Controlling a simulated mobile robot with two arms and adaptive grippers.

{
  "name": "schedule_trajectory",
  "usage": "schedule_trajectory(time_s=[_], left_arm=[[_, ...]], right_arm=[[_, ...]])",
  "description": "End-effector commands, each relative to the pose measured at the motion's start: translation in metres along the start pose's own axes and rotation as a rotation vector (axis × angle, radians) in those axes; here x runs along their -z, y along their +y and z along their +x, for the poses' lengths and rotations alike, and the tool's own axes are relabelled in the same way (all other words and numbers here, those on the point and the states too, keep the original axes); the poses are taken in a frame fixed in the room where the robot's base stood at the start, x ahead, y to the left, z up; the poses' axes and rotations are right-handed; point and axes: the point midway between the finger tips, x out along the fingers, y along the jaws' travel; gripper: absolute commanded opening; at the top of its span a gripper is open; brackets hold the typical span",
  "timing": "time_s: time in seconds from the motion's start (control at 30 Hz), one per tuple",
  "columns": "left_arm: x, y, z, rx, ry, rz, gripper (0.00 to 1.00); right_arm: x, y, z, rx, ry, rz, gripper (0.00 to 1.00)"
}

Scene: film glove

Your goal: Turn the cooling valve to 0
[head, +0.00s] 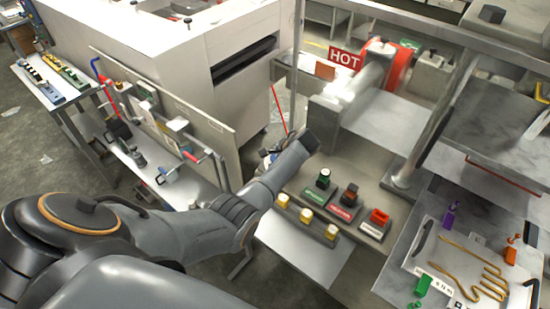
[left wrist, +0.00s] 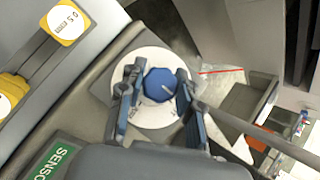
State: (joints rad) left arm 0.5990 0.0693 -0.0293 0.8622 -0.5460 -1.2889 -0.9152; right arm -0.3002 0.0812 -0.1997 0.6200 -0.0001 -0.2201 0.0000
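The cooling valve is a blue round knob (left wrist: 161,86) with a pale pointer line, on a white round dial (left wrist: 152,120) in the left wrist view. The pointer slants toward the upper right of that view. My left gripper (left wrist: 160,70) has one finger on each side of the knob, with no clear gap to either side. The dial's marks are too small or hidden to read. In the head view my left forearm and wrist mostly hide the valve at the left end of the control panel. My right gripper is not in view.
A HOT sign (head: 345,57) stands behind. A tray (head: 433,240) with a brown wire glove form lies at right.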

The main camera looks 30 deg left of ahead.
Motion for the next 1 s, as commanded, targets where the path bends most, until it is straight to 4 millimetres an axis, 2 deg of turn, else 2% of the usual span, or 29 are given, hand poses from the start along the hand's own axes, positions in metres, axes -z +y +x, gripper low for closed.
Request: schedule_trajectory(time_s=[0.03,0.1,0.43,0.57,0.67,1.0], left_arm=[[0.0,0.001,0.001,-0.002,0.0,0.0,0.44],[0.0,0.001,0.001,-0.002,0.0,0.0,0.58],[0.0,0.0,-0.001,0.001,0.0,0.001,0.58],[0.001,0.0,-0.01,0.002,0.001,0.0,0.58],[0.001,0.0,-0.024,0.003,0.002,-0.001,0.58],[0.001,0.001,-0.094,0.001,0.002,-0.001,0.58]], right_arm=[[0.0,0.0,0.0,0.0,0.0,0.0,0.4],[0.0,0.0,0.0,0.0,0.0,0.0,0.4],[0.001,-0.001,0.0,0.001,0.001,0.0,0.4],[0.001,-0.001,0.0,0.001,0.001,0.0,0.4],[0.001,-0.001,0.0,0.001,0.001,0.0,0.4],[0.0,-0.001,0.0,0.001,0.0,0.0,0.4]])
